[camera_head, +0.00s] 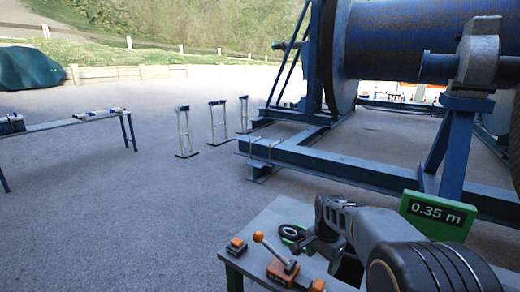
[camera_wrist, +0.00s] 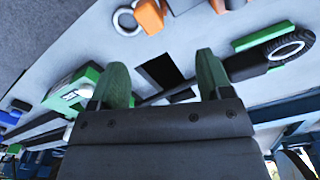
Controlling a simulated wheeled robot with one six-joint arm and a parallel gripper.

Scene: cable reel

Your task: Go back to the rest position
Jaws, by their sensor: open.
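My gripper (camera_wrist: 160,64) shows in the wrist view with its two green fingers apart and nothing between them. Past the fingers is the pale tabletop with a dark square patch (camera_wrist: 158,70) on it. In the head view my arm reaches in from the lower right, and my gripper (camera_head: 318,246) points down over the work table (camera_head: 262,222). Its fingertips are hard to make out there.
A black ring tool with green (camera_head: 290,232), an orange-black block (camera_head: 237,246) and an orange-handled clamp (camera_head: 283,264) lie on the table. A green "0.35 m" display (camera_head: 437,216) stands at right. Behind is a large blue reel (camera_head: 405,40) on its frame.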

